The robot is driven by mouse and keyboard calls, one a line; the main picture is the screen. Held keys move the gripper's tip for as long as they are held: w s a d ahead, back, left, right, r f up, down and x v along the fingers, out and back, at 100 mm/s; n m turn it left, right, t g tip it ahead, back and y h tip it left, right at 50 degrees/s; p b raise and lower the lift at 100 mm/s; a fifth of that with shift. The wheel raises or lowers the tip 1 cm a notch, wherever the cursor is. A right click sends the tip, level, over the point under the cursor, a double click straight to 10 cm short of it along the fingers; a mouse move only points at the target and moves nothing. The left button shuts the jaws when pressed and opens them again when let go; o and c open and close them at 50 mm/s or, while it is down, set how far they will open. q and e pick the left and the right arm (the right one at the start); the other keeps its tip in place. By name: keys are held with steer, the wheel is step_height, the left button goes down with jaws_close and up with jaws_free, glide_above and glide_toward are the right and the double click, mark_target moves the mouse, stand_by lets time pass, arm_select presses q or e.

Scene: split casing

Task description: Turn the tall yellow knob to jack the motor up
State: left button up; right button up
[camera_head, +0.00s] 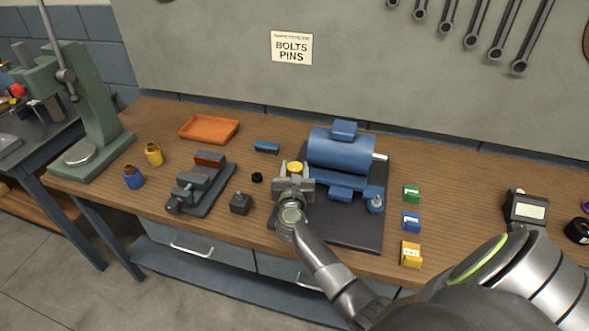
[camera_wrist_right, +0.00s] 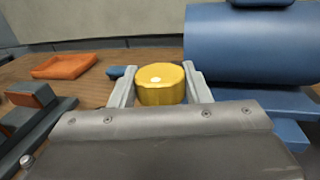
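The tall yellow knob (camera_head: 294,167) stands beside the blue motor (camera_head: 341,150), at the left of the dark base plate (camera_head: 350,232). My right gripper (camera_head: 295,176) reaches over the bench with one finger on each side of the knob. In the right wrist view the yellow knob (camera_wrist_right: 160,85) fills the gap between the fingers (camera_wrist_right: 160,88), which appear to touch its sides. The knob's lower part is hidden behind the gripper body. The motor (camera_wrist_right: 250,45) is just right of the fingers there. My left gripper is not in view.
A grey vise (camera_head: 200,185), a small dark block (camera_head: 240,203) and an orange tray (camera_head: 209,129) lie left of the knob. Green, blue and yellow boxes (camera_head: 411,221) stand right of the plate. A green press (camera_head: 90,110) stands far left.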

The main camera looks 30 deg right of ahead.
steer(key=c, duration=0.4)
steer(key=shift+o, duration=0.2)
steer(key=shift+m+g+h+b, duration=0.4)
steer(key=shift+g+h+b, duration=0.1)
steer(key=shift+h, duration=0.1)
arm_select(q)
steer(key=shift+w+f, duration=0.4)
arm_select(e)
steer(key=o, duration=1)
